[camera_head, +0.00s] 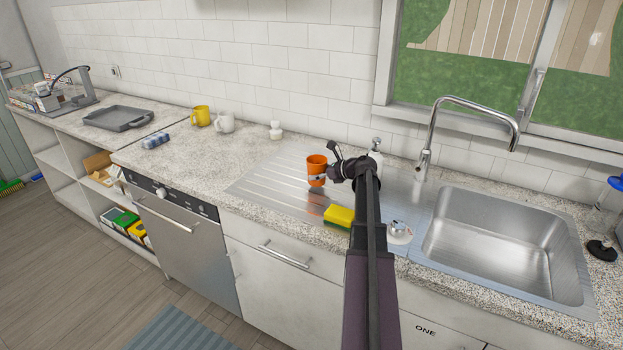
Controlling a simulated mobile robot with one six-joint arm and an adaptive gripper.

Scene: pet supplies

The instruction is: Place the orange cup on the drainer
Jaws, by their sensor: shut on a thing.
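The orange cup (316,171) is upright over the ridged metal drainer (275,183), left of the sink. My gripper (326,172) reaches it from the right and is shut on it. The arm covers part of the counter behind. I cannot tell whether the cup's base touches the drainer or hangs just above it.
A yellow and green sponge (339,215) lies near the drainer's front edge. The sink (500,245) and its tall tap (432,135) are on the right. A yellow mug (201,115), a white mug (225,122) and a small white bottle (275,130) stand along the wall. The drainer's left part is clear.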

